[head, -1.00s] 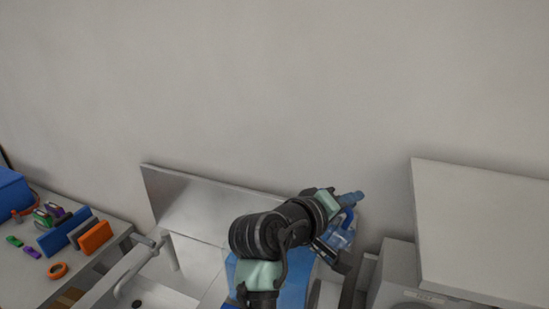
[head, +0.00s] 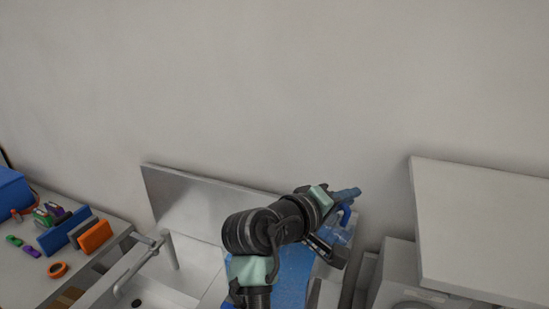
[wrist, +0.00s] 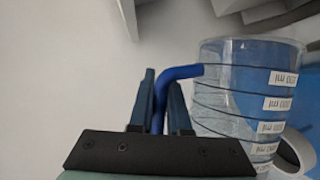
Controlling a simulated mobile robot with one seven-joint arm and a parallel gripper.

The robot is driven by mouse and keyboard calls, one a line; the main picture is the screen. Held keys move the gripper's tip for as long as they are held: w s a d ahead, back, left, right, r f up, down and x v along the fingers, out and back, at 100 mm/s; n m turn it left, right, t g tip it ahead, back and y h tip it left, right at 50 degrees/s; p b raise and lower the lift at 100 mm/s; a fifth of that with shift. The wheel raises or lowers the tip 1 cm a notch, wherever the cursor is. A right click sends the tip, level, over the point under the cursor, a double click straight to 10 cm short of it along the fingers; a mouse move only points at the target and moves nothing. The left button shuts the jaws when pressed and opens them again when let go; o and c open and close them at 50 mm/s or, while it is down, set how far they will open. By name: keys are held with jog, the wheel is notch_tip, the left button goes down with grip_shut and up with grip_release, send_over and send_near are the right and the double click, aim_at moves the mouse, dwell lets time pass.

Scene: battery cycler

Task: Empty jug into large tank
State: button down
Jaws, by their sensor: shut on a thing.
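The jug (wrist: 240,110) is clear and bluish, with a blue handle (wrist: 180,73) and printed volume labels that appear upside down in the wrist view. My gripper (wrist: 161,80) is shut on the handle, with one finger on each side of it. In the head view the jug (head: 338,233) shows just below my gripper (head: 345,194), partly hidden by my arm. A large blue surface (head: 297,272) lies below my arm, mostly covered; I cannot tell whether it is the large tank. The jug's contents and exact tilt are unclear.
A sink with a faucet (head: 168,250) is at lower left, with a metal panel (head: 190,205) behind it. A bench at far left holds an orange block (head: 95,237) and several small items. A white cabinet (head: 480,230) stands at right. The wall is behind.

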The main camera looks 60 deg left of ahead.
jog(key=shift+a, duration=0.15)
jog(key=shift+s+r, duration=0.1)
jog(key=shift+s, duration=0.1)
jog(key=shift+w+a, duration=0.15)
jog(key=shift+a, duration=0.05)
jog(key=shift+s+n, duration=0.25)
jog(key=shift+n, duration=0.05)
jog(key=shift+w, duration=0.1)
